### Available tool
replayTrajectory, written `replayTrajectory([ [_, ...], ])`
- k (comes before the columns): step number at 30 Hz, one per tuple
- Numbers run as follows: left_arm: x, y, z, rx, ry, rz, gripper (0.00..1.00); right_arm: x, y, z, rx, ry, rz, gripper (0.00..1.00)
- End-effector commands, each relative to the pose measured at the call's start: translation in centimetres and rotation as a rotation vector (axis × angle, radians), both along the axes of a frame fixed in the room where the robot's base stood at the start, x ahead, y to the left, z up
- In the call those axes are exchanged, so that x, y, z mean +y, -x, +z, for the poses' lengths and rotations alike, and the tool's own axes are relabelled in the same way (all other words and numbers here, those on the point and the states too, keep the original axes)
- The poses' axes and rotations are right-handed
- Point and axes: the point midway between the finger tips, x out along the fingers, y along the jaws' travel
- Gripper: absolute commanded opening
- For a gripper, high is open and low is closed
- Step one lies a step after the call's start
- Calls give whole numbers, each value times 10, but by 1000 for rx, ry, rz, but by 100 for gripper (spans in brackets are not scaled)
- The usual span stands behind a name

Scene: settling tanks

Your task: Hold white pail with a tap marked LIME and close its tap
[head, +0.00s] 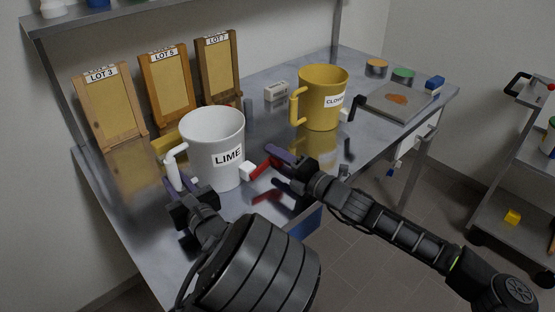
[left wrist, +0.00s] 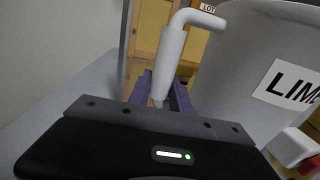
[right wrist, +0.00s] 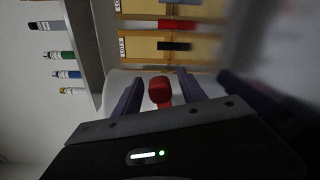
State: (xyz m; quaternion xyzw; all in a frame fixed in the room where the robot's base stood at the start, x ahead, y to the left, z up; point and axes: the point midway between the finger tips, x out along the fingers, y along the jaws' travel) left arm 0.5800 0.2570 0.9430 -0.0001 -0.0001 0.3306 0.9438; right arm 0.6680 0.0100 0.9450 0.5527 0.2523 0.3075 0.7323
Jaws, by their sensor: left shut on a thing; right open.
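The white pail marked LIME (head: 213,141) stands upright on the metal bench. Its white side handle (head: 172,166) is on the left, and its tap with a red lever (head: 259,168) is on the right. My left gripper (head: 180,181) is shut on the handle; the left wrist view shows the handle (left wrist: 172,60) between the purple fingers. My right gripper (head: 279,161) is open beside the red lever. In the right wrist view the red lever (right wrist: 160,91) lies between the two fingers, with a gap on each side.
A yellow pail marked CLOVE (head: 322,97) with a black-levered tap stands behind to the right. Boards marked LOT 3 (head: 110,105), LOT 5 (head: 168,85) and LOT 7 (head: 219,66) lean at the back.

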Motion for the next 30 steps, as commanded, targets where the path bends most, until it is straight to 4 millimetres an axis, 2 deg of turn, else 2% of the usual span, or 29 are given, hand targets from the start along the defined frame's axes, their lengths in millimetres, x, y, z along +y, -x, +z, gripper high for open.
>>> replayTrajectory([
  [8,0,0,0,1,-1,0,0,-8,7,1,-2,0,-1,48],
  [21,0,0,0,1,-1,0,0,-69,63,2,-1,2,-2,48],
  [25,0,0,0,1,-1,0,0,-82,75,3,0,2,-2,48],
  [30,0,0,0,1,-1,0,0,-88,82,3,1,-1,0,48],
])
